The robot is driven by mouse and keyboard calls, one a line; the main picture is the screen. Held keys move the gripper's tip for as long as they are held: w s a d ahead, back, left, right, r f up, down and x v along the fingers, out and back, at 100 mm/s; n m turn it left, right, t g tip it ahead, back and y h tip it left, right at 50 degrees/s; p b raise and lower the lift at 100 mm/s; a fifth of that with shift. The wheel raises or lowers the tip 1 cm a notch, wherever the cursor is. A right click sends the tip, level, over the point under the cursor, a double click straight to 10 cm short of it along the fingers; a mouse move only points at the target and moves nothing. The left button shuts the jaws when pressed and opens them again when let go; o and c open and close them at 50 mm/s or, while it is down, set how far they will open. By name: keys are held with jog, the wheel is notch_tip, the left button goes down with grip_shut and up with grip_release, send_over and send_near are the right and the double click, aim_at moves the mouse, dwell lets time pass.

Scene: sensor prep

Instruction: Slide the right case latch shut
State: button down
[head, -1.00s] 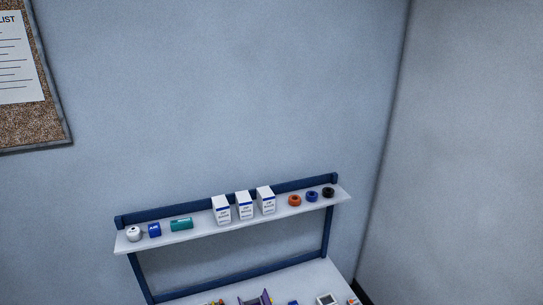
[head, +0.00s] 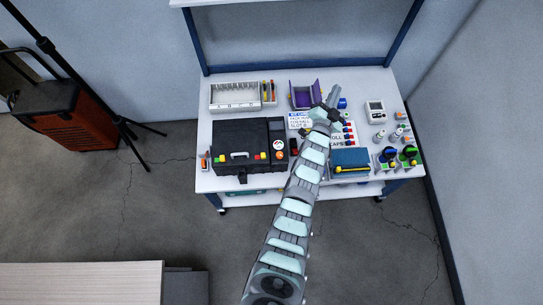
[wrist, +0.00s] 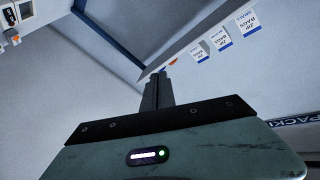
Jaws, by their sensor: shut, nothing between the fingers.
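A black case (head: 228,138) lies on the left half of the workbench in the head view, with a pale handle on its front part. A small coloured piece, likely the right latch (head: 261,156), shows yellow and red to the right of the handle; a similar green and yellow piece, likely the left latch (head: 220,159), sits to the left. Whether either latch is open or shut is too small to tell. My gripper (head: 334,91) is beyond and right of the case, next to a purple holder, touching neither latch. In the wrist view my gripper (wrist: 158,78) is shut and empty.
The purple holder (head: 303,93) stands left of my gripper. A grey slotted tray (head: 236,96) lies behind the case. A blue box (head: 350,158) and green-and-black knobs (head: 409,152) are at the right. My arm crosses the bench's front edge right of the case.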

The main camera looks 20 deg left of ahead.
jog(key=w+a+f+m+g+y+b, duration=0.1)
jog(key=w+a+f+g+b, duration=0.15)
jog(key=f, duration=0.45)
jog(key=w+a+f+m+g+b, duration=0.1)
jog(key=w+f+g+b, duration=0.15)
jog(key=f, duration=0.45)
jog(key=m+g+y+b, duration=0.4)
jog(key=g+b, duration=0.6)
jog(key=g, duration=0.5)
send_near(263, 156)
jog(key=w+d+r, duration=0.1)
jog(key=w+d, duration=0.1)
jog(key=d, duration=0.1)
jog(key=b+x, duration=0.1)
jog(key=x, duration=0.8)
jog(key=shift+a, duration=0.1)
